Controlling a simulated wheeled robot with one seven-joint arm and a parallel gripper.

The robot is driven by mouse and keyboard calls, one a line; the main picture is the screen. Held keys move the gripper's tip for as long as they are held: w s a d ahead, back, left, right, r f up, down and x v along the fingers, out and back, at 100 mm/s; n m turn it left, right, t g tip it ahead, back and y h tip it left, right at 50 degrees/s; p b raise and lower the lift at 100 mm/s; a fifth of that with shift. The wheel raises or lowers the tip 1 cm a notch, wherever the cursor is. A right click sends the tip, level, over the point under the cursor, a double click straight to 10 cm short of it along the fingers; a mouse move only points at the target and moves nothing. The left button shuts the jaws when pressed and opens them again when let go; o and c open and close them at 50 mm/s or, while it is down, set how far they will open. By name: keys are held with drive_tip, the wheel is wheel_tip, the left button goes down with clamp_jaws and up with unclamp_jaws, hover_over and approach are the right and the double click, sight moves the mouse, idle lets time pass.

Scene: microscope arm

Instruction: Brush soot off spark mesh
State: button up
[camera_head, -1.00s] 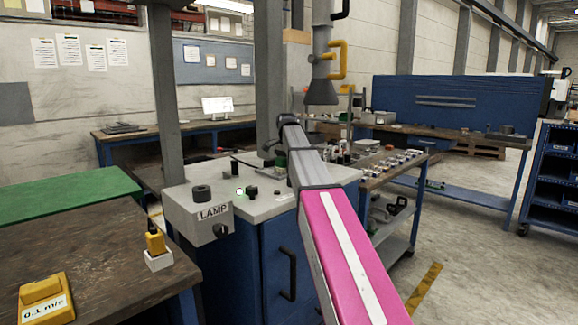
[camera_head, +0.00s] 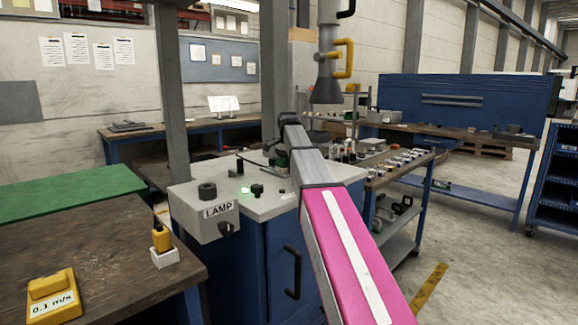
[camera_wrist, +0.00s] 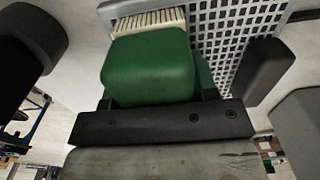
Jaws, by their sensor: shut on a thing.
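A brush with a green block handle (camera_wrist: 150,65) and pale bristles (camera_wrist: 148,20) fills the middle of the wrist view. My gripper (camera_wrist: 157,98) is shut on the handle; its dark bar crosses just below the block. The grey mesh (camera_wrist: 240,35), with rows of square holes, lies behind and right of the brush. The bristles overlap its left edge in the picture; I cannot tell whether they touch it. In the head view my gripper (camera_head: 282,157) is small and mostly hidden behind my pink and grey arm, above the cabinet top.
A grey box marked LAMP (camera_head: 207,215) with knobs stands at the near-left of the blue cabinet (camera_head: 265,255). A grey hood (camera_head: 327,85) with a yellow handle hangs behind. A cart (camera_head: 385,185) with small parts stands right. A yellow gauge (camera_head: 52,298) sits on the left bench.

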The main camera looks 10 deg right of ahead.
drive_tip(key=shift+r, duration=2.5)
